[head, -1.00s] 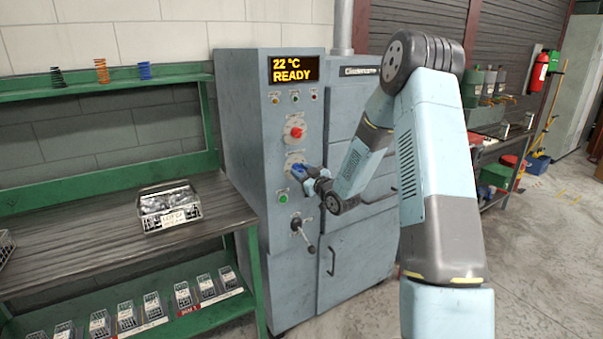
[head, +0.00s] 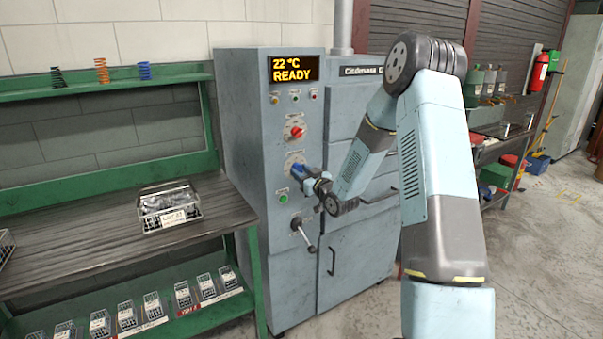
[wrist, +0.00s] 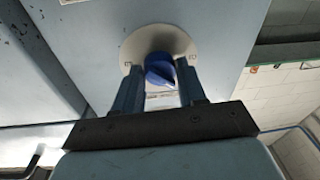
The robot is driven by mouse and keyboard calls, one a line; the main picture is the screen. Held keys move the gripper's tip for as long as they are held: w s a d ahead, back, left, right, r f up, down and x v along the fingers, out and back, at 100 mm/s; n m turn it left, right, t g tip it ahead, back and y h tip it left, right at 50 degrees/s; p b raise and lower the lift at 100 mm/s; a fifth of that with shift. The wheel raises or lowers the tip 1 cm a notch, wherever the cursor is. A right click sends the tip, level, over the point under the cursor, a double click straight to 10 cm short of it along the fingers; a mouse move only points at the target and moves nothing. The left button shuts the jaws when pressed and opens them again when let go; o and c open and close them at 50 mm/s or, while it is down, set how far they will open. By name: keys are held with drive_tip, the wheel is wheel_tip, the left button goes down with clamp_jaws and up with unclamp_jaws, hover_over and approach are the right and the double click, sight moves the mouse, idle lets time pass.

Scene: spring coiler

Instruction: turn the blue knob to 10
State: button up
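The blue knob (head: 298,168) sits on a round pale dial plate on the front of the grey-blue machine, below a red knob (head: 296,132). In the wrist view the blue knob (wrist: 160,70) lies between the two finger tips, with its ridge tilted. My gripper (head: 308,174) is at the knob; in the wrist view my gripper (wrist: 162,85) has its fingers apart, one on each side of the knob. A gap seems to show beside the knob, and I cannot tell whether either finger touches it. The scale numbers are too small to read.
The machine's display (head: 294,69) reads 22 °C READY. A green workbench (head: 110,235) with a wire basket (head: 168,207) stands at left.

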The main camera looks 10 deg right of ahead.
drive_tip(key=o, duration=0.4)
drive_tip(key=v, duration=1.3)
drive_tip(key=shift+s, duration=0.3)
drive_tip(key=shift+d, duration=0.15)
drive_tip(key=s+r+m+g+h, duration=0.2)
drive_tip(key=s+r+g+h, duration=0.55)
drive_tip(key=r, duration=0.55)
drive_tip(key=s+a+r+m+g, duration=0.1)
drive_tip(key=s+r+m+g, duration=0.1)
drive_tip(key=s, duration=1.2)
drive_tip(key=s+a+r+m+g, duration=0.1)
drive_tip(key=s+r, duration=0.3)
drive_tip(key=s, duration=1)
drive_tip(key=shift+s+a+m+g, duration=0.3)
drive_tip(key=shift+a+m+g, duration=0.15)
drive_tip(key=shift+g, duration=0.3)
